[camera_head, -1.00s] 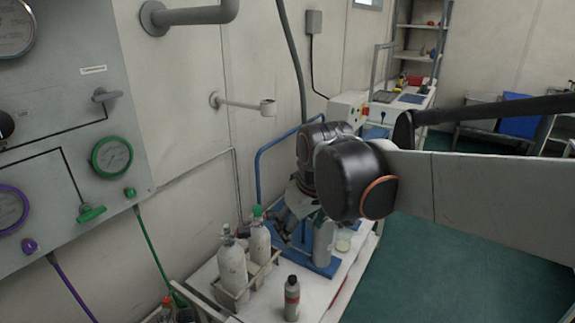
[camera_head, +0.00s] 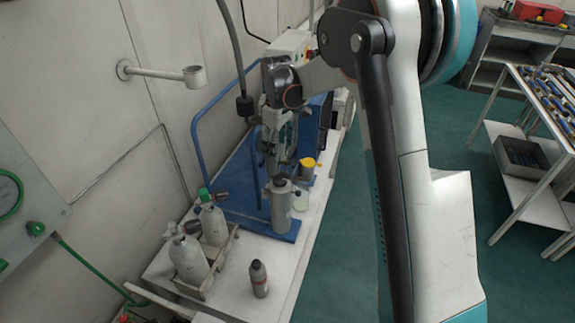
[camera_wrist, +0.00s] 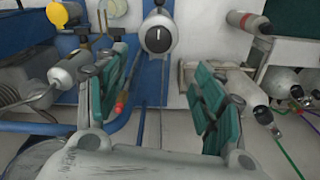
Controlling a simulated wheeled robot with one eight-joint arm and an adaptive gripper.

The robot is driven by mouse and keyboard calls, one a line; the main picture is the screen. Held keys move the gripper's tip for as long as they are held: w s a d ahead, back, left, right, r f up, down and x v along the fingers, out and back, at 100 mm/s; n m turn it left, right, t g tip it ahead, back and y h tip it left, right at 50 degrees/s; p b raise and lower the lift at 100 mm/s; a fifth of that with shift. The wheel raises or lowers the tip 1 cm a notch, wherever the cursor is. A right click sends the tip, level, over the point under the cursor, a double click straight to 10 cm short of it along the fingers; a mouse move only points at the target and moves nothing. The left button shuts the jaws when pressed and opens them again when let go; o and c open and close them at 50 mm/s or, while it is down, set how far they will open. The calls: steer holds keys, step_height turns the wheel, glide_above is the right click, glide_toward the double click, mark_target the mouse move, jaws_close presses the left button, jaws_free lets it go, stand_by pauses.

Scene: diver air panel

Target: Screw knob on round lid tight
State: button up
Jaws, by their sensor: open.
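A grey canister (camera_head: 281,212) stands upright on the blue stand base at the wall-side bench. In the wrist view its round lid (camera_wrist: 157,40) faces me, with a small black knob (camera_wrist: 155,31) with a white line at its middle. I cannot tell how tightly the knob sits. My gripper (camera_head: 275,155) hangs above the canister in the head view. In the wrist view my gripper (camera_wrist: 160,88) is open and empty, its teal-padded fingers apart, with the lid beyond the gap. The fingers do not appear to touch the knob.
Two white bottles (camera_head: 188,258) stand in a rack at left, with a small dark-capped bottle (camera_head: 259,280) in front. A clear jar (camera_head: 300,202) and a yellow cup (camera_head: 307,164) are near the canister. A blue tube frame (camera_head: 196,150) and wall bracket (camera_head: 165,74) stand close by.

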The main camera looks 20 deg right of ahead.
mark_target(280, 179)
step_height(280, 179, down, 14)
steer(key=b, duration=0.4)
steer(key=shift+w+d, duration=0.1)
steer(key=shift+w, duration=0.05)
steer(key=c, duration=1)
